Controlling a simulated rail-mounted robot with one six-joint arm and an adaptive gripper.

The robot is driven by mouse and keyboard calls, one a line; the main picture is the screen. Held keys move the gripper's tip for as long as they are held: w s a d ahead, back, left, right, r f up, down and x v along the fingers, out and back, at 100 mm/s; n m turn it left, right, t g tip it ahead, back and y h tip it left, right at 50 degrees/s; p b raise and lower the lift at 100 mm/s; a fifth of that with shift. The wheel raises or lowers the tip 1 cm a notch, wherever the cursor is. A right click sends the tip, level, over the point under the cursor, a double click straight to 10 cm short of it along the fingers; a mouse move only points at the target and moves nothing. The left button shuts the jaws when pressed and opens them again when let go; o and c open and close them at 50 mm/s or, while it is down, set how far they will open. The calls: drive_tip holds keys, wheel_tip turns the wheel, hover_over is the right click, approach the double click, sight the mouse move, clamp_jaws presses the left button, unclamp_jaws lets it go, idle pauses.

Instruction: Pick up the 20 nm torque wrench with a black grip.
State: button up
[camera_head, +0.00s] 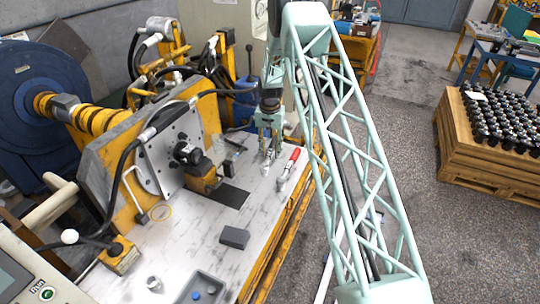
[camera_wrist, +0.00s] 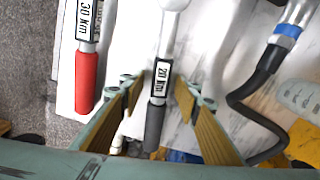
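The 20 Nm torque wrench (camera_wrist: 154,124) has a metal shaft, a white label reading 20 Nm and a black grip. In the wrist view it lies upright in the picture, between the two spread fingers of my gripper (camera_wrist: 162,92). My gripper is open, with a gap to the wrench on both sides. In the head view my gripper (camera_head: 268,135) points down over the far right part of the white table, and it largely hides the black-grip wrench. A 30 Nm torque wrench with a red grip (camera_wrist: 86,80) lies to the left in the wrist view; it also shows in the head view (camera_head: 289,165).
A black hose with a blue-banded metal fitting (camera_wrist: 284,38) lies right of my gripper in the wrist view. The yellow motor stand (camera_head: 128,160) rises left of the table. A grey block (camera_head: 234,238) and a grey tray (camera_head: 188,297) are nearer the front.

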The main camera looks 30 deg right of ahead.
drive_tip(key=shift+f, duration=0.35)
idle(0.3)
clamp_jaws()
